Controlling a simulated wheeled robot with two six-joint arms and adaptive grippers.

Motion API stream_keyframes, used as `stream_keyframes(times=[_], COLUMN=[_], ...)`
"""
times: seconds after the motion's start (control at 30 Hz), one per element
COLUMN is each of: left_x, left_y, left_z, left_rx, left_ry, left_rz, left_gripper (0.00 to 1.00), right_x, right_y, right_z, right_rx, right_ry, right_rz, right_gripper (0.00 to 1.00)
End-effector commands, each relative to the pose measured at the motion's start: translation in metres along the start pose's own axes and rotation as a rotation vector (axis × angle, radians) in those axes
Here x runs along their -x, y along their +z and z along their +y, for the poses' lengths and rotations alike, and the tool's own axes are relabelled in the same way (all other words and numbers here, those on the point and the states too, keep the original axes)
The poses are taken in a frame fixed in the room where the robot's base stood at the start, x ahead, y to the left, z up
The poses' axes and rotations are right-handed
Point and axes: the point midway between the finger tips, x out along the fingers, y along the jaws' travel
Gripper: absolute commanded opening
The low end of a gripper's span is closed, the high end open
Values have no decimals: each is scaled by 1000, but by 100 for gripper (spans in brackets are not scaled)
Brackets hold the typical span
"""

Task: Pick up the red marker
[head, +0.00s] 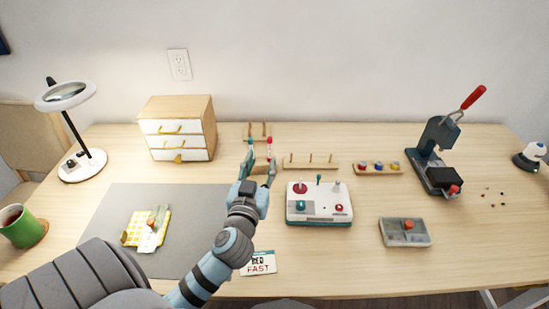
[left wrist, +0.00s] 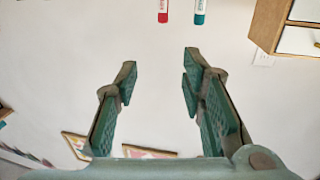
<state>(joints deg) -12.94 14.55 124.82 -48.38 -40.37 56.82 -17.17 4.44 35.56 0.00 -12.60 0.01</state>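The red marker (head: 269,146) stands roughly upright near the back of the table, just beyond my left gripper (head: 259,167). A teal marker (head: 250,146) stands to its left. In the left wrist view, part of the red marker (left wrist: 163,10) shows at the top edge, beyond the fingertips, with the teal marker (left wrist: 200,11) to its right. My left gripper is open, with nothing between its fingers. The fingers hide the lower parts of the markers in the head view. My right gripper is not in view.
A wooden drawer box (head: 181,107) stands left of the markers. A peg rack (head: 310,164) and a control box (head: 319,215) are to the right. A grey mat (head: 105,215), a card (head: 258,263) and a press (head: 432,165) are also on the table.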

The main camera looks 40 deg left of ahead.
Motion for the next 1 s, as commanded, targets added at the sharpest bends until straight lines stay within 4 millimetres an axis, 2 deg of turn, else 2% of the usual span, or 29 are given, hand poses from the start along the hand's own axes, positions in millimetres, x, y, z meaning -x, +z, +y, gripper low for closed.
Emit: stream_keyframes(times=[0.03,0.1,0.27,0.53,0.77,0.9,1.0], left_x=[0,0,-7,-74,-108,-135,-145], left_y=[14,23,32,30,31,33,33], left_z=[0,0,0,0,-1,-4,-4], left_rx=[0,0,0,0,0,1,0], left_ry=[0,0,1,0,1,1,2], left_rz=[0,0,2,2,0,0,-1], left_gripper=[37,37,37,37,37,37,37], right_x=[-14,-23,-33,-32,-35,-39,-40], right_y=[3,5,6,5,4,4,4], right_z=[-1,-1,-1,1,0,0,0], right_rx=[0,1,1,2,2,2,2], right_ry=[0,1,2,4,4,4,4], right_rz=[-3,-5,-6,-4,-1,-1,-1], right_gripper=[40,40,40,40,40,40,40])
